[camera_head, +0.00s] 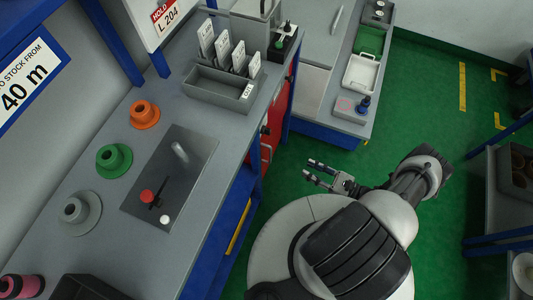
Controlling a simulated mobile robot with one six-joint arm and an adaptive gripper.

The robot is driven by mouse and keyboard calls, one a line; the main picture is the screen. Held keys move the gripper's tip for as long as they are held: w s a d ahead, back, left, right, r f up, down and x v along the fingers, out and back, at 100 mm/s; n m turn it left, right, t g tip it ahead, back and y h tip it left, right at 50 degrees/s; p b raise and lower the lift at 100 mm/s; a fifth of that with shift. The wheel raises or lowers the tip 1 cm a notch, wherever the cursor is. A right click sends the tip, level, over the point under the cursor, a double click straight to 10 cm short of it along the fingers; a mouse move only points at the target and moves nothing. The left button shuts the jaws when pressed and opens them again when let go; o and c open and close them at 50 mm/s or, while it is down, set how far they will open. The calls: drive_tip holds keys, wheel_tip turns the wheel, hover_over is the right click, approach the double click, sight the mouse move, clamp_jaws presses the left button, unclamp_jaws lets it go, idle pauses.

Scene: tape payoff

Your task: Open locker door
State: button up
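A red panel (280,105), which looks like the locker door, shows below the right edge of the grey bench (225,165). It is seen steeply from above and partly hidden by the bench top. A dark knob (265,130) and a pale bar-like handle (267,152) show at its near end. I cannot tell whether the door is shut. My gripper (308,172) is right of the red panel, apart from it, over the green floor. Its fingers are spread, pointing left, with nothing between them.
Orange (145,114), green (114,159) and grey (80,212) spools stand on the bench beside a dark plate (170,180) with a red knob. A card rack (222,88) is behind. A second counter (338,125) stands beyond my gripper.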

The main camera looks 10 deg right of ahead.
sight(271, 152)
drive_tip(key=w+a+f+m+b, duration=0.1)
drive_tip(key=w+a+b, duration=0.1)
drive_tip(key=w+a, duration=1)
drive_tip(key=shift+a+f+t+h, duration=0.25)
drive_tip(key=shift+a+t+h, duration=0.05)
drive_tip(key=shift+a+t, duration=0.1)
drive_tip(key=shift+c, duration=0.3)
clamp_jaws()
